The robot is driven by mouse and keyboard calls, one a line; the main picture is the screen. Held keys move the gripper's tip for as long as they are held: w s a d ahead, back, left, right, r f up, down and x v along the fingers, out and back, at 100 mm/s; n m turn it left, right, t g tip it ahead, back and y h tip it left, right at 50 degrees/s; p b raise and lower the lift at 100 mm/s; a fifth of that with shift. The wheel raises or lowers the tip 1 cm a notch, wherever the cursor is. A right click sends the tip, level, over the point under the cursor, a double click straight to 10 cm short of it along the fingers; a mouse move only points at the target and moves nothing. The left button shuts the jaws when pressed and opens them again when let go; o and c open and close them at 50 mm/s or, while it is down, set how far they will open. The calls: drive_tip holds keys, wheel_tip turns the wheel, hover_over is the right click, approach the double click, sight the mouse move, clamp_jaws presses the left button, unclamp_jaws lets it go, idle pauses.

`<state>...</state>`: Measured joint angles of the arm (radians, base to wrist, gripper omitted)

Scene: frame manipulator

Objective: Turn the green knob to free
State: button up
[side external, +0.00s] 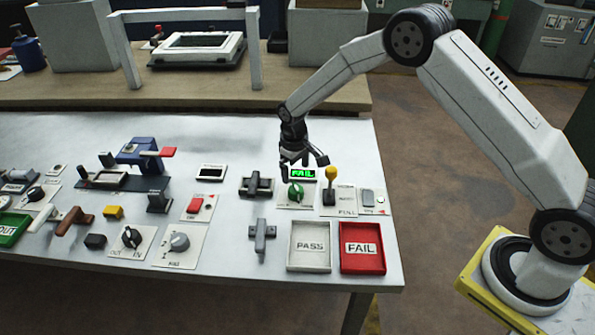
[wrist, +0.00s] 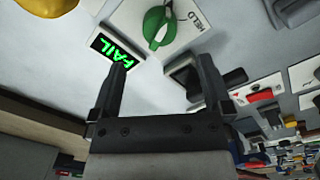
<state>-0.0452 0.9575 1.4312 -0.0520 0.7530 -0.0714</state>
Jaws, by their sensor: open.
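The green knob (side external: 296,192) sits on a pale plate on the metal bench, just in front of a small display (side external: 302,173) that reads FAIL in green. In the wrist view the round knob (wrist: 158,28) has a lighter ridge across it, and its plate bears a label that seems to read HELD. My gripper (side external: 304,162) is open and empty, above the bench near the display and behind the knob. In the wrist view my gripper (wrist: 163,65) has its fingers wide apart, with the knob beyond the fingertips. I see no contact with the knob.
The PASS tray (side external: 309,246) and red FAIL tray (side external: 362,247) lie in front. Several other controls fill the bench's left.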

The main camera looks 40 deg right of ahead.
sight(296, 187)
drive_tip(key=shift+m, duration=0.5)
drive_tip(key=shift+f, duration=0.1)
drive_tip(key=shift+d+f, duration=0.15)
drive_tip(key=shift+f, duration=3.65)
drive_tip(key=c, duration=1.3)
